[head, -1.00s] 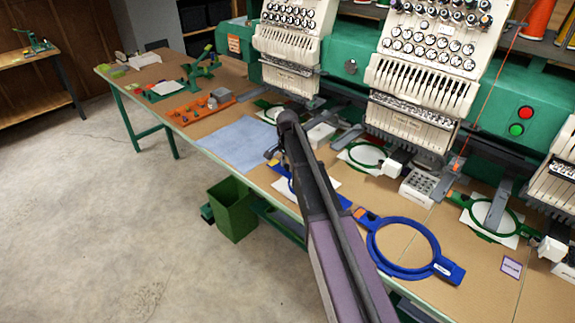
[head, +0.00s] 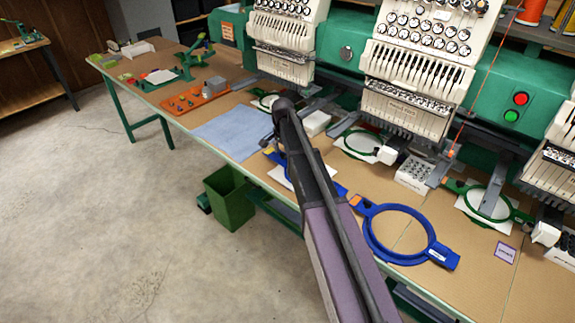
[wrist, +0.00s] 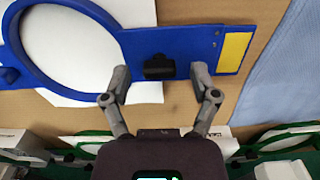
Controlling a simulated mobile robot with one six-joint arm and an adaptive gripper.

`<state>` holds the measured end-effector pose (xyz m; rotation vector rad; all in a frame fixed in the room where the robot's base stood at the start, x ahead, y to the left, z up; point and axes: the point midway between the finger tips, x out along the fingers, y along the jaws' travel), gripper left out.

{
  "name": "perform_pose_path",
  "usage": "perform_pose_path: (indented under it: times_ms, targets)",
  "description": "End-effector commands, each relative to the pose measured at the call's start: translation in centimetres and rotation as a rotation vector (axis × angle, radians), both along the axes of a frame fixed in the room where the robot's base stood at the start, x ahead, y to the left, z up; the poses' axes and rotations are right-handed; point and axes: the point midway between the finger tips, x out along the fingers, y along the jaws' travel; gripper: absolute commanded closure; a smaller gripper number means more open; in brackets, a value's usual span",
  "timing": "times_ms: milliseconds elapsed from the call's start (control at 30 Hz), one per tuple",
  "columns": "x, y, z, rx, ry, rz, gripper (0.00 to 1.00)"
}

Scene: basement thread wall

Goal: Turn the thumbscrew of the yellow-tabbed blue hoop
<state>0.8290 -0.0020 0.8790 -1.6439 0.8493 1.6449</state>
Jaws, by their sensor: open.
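The yellow-tabbed blue hoop (wrist: 182,48) fills the upper part of the wrist view, its ring at left and its yellow tab (wrist: 234,53) at right. White cloth or paper lies under it. The thumbscrew (wrist: 158,67), a small dark block on the hoop's arm, sits between ring and tab. My gripper (wrist: 159,78) is open, one finger on each side of the thumbscrew, with gaps showing on both sides. I cannot tell the fingertips' height above the hoop. In the head view my arm hides most of this hoop; its yellow tab (head: 269,151) shows at left.
A second blue hoop with an orange tab (head: 372,238) lies to the right on the table. A blue cloth (head: 228,133) lies to the left. Embroidery machine heads (head: 420,85) and green hoops (head: 362,146) stand behind. A green bin (head: 230,200) is on the floor.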

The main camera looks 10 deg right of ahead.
Motion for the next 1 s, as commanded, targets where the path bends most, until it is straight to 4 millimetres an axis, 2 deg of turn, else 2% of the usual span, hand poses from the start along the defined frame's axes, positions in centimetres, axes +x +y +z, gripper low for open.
perform_pose_path:
  times_ms: [367,1000]
  targets:
    - [0.0,0.01,0.0,0.0,0.0,0.092,0.23]
    - [0.0,0.02,0.0,-0.001,-0.001,0.508,0.23]
